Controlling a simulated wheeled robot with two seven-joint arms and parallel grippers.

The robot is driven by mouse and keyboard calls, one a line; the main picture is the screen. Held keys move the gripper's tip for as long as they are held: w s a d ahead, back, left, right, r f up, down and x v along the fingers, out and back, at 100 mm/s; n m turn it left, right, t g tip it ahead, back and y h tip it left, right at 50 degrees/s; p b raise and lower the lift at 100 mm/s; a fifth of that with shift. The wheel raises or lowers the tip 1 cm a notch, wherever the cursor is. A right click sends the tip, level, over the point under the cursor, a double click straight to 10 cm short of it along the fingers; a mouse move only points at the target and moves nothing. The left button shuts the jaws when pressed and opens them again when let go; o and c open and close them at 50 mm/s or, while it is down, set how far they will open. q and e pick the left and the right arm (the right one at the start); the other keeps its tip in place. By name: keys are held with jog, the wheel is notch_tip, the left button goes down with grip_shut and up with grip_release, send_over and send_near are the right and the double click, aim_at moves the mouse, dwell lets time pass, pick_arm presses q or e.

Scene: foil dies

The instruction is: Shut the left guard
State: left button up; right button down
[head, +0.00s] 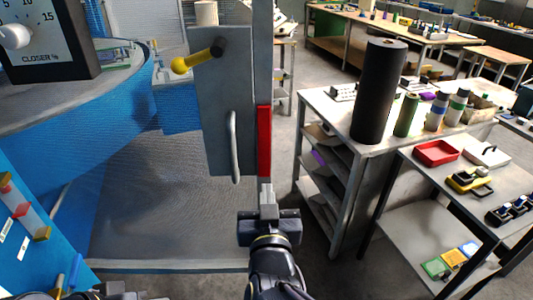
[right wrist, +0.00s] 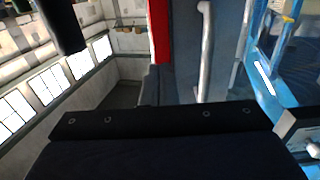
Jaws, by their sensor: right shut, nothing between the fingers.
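A grey guard panel (head: 222,120) stands upright at the middle of the head view, with a pale vertical bar handle (head: 234,147) and a yellow-knobbed black lever (head: 198,57). A red strip (head: 264,140) runs along the post at its right edge. My right gripper (head: 267,190) is shut and empty just below the red strip, to the right of the handle's lower end. In the right wrist view the handle (right wrist: 204,50) and red strip (right wrist: 159,30) stand ahead of the fingers. A sliver of what seems my left gripper shows at the bottom left; its fingers are hidden.
A blue machine frame (head: 85,130) with a dial box (head: 45,40) fills the left. On the right stand a grey shelf bench (head: 330,110) carrying a black roll (head: 378,90), and a table with a red tray (head: 436,153). Open floor lies between panel and bench.

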aim_at(264, 154)
jog(key=w, duration=1)
jog(key=shift+w+a, duration=0.2)
jog(key=shift+w, duration=0.15)
jog(key=shift+w, duration=0.1)
